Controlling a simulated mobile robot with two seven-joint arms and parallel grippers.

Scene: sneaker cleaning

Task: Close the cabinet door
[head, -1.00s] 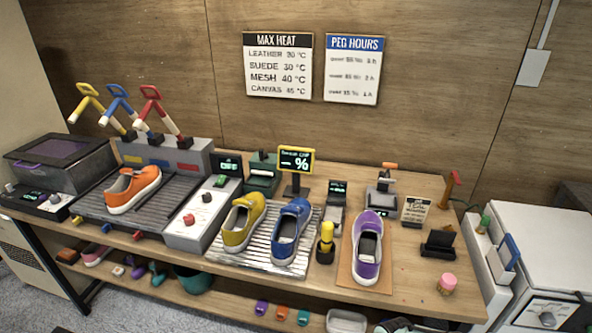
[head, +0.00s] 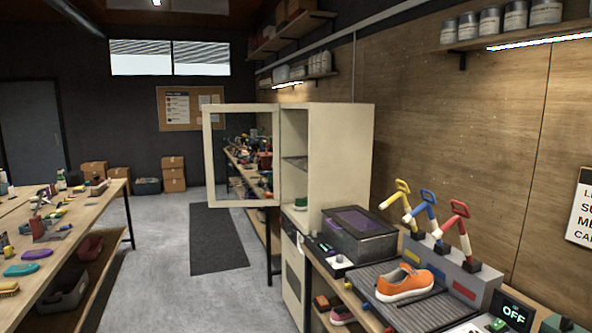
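The cabinet (head: 341,155) is a tall cream unit standing against the right wall, past the end of the right workbench. Its framed glass door (head: 208,160) is swung wide open to the left, and shelves show inside the upper part. Benches and items show through the door's glass. A small green thing (head: 301,202) sits low in the open compartment. Neither of my grippers is in the head view.
The right workbench (head: 345,295) holds a dark lidded box (head: 358,235), an orange sneaker (head: 404,283) and a rack with coloured handles (head: 455,270). A left table (head: 95,205) carries several items. Grey floor with a dark mat (head: 218,238) lies clear between them.

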